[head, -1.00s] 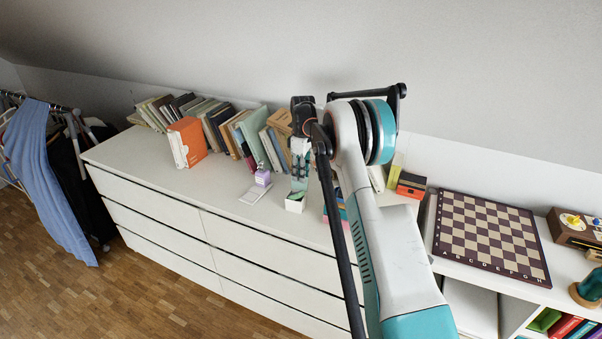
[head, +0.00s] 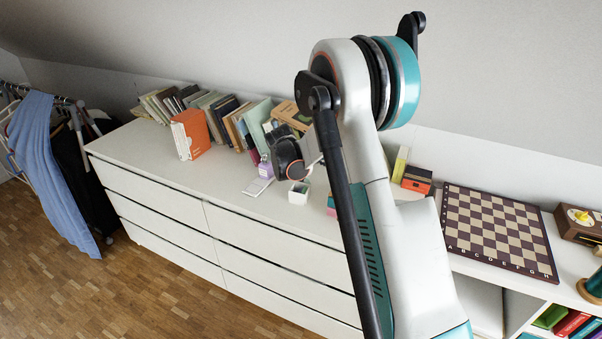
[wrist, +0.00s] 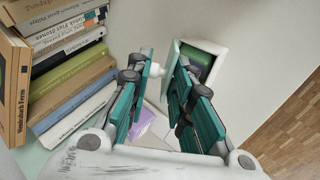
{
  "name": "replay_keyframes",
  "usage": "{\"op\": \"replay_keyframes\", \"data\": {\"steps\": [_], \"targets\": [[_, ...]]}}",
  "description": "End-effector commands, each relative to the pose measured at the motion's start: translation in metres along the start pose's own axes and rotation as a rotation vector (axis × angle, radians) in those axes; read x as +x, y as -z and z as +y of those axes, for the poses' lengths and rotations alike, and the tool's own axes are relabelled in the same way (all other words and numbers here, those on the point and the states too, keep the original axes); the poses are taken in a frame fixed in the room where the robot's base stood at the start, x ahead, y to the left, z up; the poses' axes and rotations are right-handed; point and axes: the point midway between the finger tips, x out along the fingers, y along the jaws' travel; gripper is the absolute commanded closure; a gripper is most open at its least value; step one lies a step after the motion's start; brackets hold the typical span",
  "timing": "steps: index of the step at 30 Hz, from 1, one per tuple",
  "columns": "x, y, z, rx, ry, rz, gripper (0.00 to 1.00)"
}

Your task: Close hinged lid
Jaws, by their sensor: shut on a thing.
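A small white open-topped box (head: 299,193) with a green inside stands on the dresser. It also shows in the wrist view (wrist: 215,46), just beyond my right finger. In the head view my wrist covers the fingers.
The white dresser (head: 150,155) has a row of books (head: 235,128) along the back and an orange book (head: 190,134) at their front. A chessboard (head: 497,230) lies to the right. The dresser's front left is clear.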

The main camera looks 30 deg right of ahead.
Motion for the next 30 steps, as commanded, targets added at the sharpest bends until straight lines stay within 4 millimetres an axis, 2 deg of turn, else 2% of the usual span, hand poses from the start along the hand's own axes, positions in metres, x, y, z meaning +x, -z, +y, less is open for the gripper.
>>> {"op": "replay_keyframes", "data": {"steps": [19,20,21,22,30], "targets": [[-0.0008,0.0000,-0.0039,0.001,-0.058,-0.001,1.00],[-0.0008,0.0000,-0.0039,0.001,-0.058,-0.001,0.77],[-0.0008,0.0000,-0.0039,0.001,-0.058,-0.001,0.68],[-0.0007,0.0000,-0.0039,0.001,-0.058,-0.001,0.63],[-0.0007,-0.0001,-0.0040,0.001,-0.057,-0.001,0.63]]}}
